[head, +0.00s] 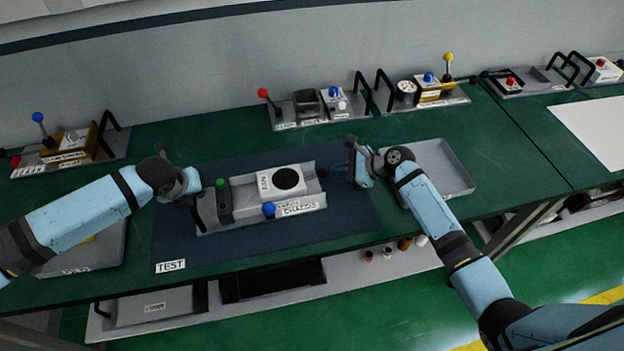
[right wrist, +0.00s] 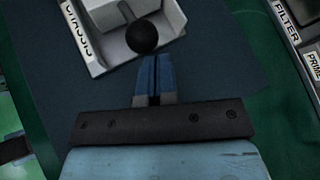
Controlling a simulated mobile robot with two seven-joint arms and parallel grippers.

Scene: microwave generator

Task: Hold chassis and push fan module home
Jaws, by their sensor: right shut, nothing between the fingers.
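The grey chassis (head: 235,219) lies on the dark test mat, with a label on its front wall. A white block with a black disc on top (head: 268,186), apparently the fan module, sits inside it towards the right. A dark block with a green knob (head: 223,202) stands at its left end. My left gripper (head: 196,199) is at the chassis's left end; its fingers are too small to read. My right gripper (head: 348,163) is shut and empty, just right of the chassis. In the right wrist view its fingertips (right wrist: 154,66) point at a black ball (right wrist: 141,37) at the chassis end.
A blue knob (head: 269,209) stands at the chassis front. An empty grey tray (head: 452,173) lies right of the mat (head: 345,222), beneath my right forearm. Several fixtures with levers and handles line the back. Bare green bench lies between them and the mat.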

